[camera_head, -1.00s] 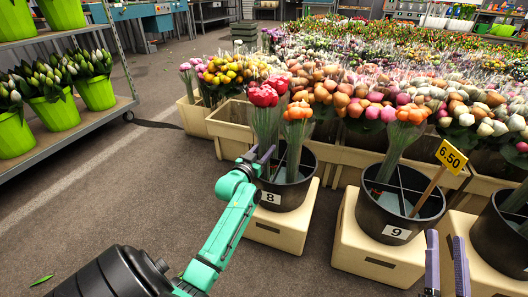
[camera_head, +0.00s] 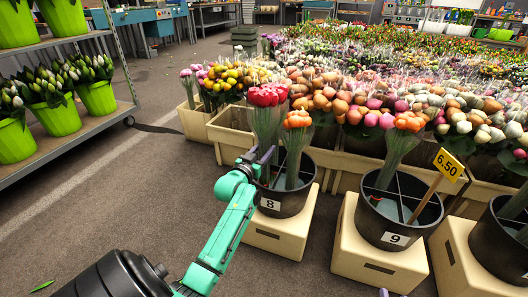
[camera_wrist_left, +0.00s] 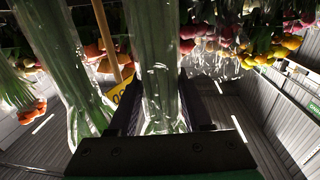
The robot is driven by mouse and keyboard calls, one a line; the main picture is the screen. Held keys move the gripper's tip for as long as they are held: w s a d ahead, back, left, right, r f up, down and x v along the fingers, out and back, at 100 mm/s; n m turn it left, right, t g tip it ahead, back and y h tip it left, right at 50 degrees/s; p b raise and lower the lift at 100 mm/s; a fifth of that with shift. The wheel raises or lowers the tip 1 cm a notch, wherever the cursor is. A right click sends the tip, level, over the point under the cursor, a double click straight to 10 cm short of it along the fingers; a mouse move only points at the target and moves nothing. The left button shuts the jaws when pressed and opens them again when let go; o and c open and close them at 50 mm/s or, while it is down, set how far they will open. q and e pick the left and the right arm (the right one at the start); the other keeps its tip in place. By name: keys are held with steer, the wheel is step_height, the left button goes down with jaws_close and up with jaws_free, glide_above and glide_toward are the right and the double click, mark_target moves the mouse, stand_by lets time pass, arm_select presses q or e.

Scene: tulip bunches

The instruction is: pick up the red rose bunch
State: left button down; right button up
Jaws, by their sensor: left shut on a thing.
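The red rose bunch (camera_head: 268,95) stands upright in a clear sleeve at the left side of the black bucket labelled 8 (camera_head: 296,200). My left gripper (camera_head: 262,160) is shut on its lower stems at the bucket's rim. In the left wrist view the sleeved stems (camera_wrist_left: 155,70) run between the two dark fingers. The gripper and rim hide the foot of the bunch in the head view, so I cannot tell whether it touches the bucket floor. Only a purple tip of my right gripper (camera_head: 383,292) shows at the bottom edge.
An orange bunch (camera_head: 296,140) stands close beside the red one in the same bucket. Bucket 9 (camera_head: 390,232) holds another orange bunch and a yellow 6.50 sign (camera_head: 449,164). Crates of flowers stand behind. The floor (camera_head: 120,190) at left is open up to a shelf of green pots.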

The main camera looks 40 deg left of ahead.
mark_target(261, 143)
arm_select(q)
step_height(261, 143, up, 4)
steer(key=shift+p, duration=0.95)
arm_select(e)
steer(key=s+f+g, duration=0.4)
steer(key=s+f, duration=0.5)
arm_select(q)
step_height(261, 143, up, 12)
steer(key=p, duration=0.5)
steer(key=shift+r, duration=0.25)
steer(key=shift+r+p, duration=0.35)
steer(key=shift+r, duration=0.05)
arm_select(e)
step_height(261, 143, up, 7)
steer(key=g, duration=0.1)
steer(key=shift+w+a+f+h, duration=0.15)
steer(key=shift+w+f+h, duration=0.05)
steer(key=shift+w+h, duration=0.2)
arm_select(q)
steer(key=shift+f, duration=0.1)
